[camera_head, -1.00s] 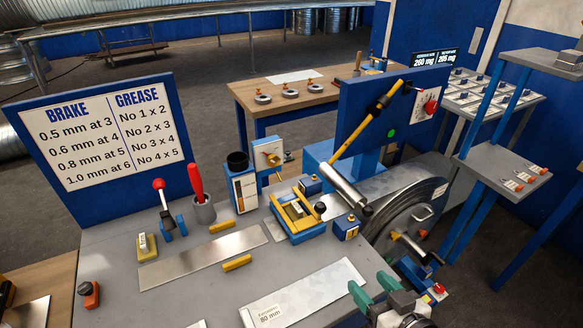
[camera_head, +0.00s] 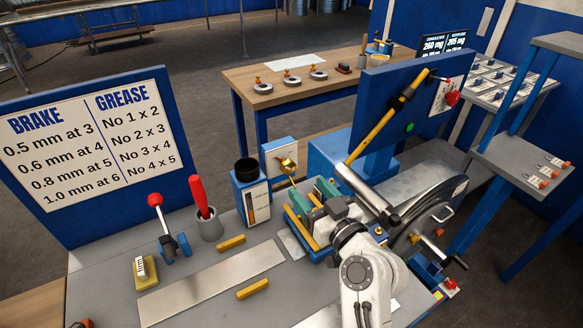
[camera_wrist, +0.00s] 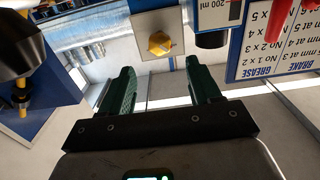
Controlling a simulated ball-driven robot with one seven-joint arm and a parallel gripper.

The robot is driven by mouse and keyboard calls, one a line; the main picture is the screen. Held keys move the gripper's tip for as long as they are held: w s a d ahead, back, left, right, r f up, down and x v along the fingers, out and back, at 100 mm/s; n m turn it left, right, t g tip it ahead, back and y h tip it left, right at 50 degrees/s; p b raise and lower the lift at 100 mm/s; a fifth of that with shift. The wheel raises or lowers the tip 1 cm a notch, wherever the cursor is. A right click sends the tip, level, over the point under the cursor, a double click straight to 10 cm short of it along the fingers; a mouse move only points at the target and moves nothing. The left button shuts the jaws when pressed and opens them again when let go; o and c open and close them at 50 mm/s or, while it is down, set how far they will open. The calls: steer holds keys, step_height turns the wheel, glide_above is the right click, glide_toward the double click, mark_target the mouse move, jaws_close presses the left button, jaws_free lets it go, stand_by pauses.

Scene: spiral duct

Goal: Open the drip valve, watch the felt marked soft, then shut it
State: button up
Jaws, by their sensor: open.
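A yellow knob (camera_head: 288,165) on a white plate, which looks like the drip valve, stands behind the bench fixture. In the wrist view the knob (camera_wrist: 159,43) is straight ahead, between and beyond the fingertips, not touched. My gripper (camera_head: 316,190) has green fingers and is over the blue and yellow fixture (camera_head: 294,226), just short of the knob. In the wrist view my gripper (camera_wrist: 161,75) is open and empty. My gripper and arm hide most of the fixture. I cannot make out a felt marked soft.
A black-topped blue gauge box (camera_head: 250,190) stands left of the knob. A red-handled tool in a grey cup (camera_head: 209,225) and a red-knobbed lever (camera_head: 170,240) are further left. A yellow-handled bar (camera_head: 380,125) and steel roller rise close on the right.

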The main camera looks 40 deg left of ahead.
mark_target(290, 168)
steer(key=x, duration=0.7)
steer(key=shift+w+a+p, duration=0.15)
steer(key=shift+a+p, duration=0.15)
steer(key=shift+p, duration=0.1)
steer(key=c, duration=1)
steer(key=shift+c, duration=0.2)
